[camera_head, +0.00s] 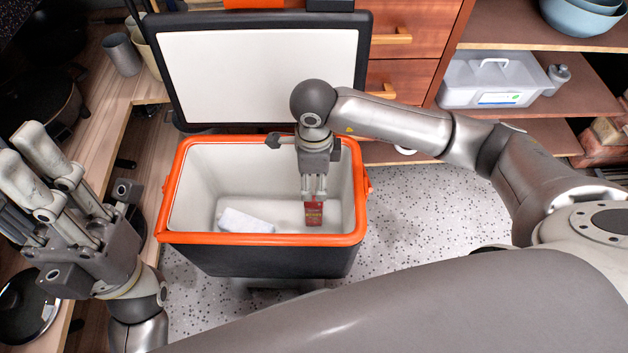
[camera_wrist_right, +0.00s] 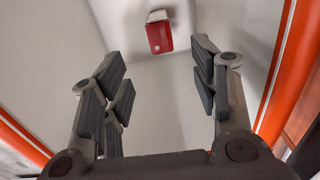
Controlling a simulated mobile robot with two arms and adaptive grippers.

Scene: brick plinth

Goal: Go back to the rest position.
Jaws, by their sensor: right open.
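The cooler box (camera_head: 262,239) stands open, with an orange rim and a white inside. My right gripper (camera_head: 314,195) is inside it, pointing down. In the wrist view this gripper (camera_wrist_right: 162,85) has its fingers wide apart, with nothing between them. A small red packet (camera_head: 314,214) is on the cooler floor beyond the fingertips; it also shows in the wrist view (camera_wrist_right: 159,37), apart from the fingers. A white block (camera_head: 245,221) lies to its left. My left gripper (camera_head: 30,160) is outside the cooler at the left, its fingers apart and empty.
The cooler's lid (camera_head: 262,68) stands raised behind it. A wooden counter (camera_head: 113,130) with a grey cup (camera_head: 122,54) is at the left. Drawers and a shelf with a plastic box (camera_head: 490,82) are at the back right. Speckled floor (camera_head: 425,210) is free to the right.

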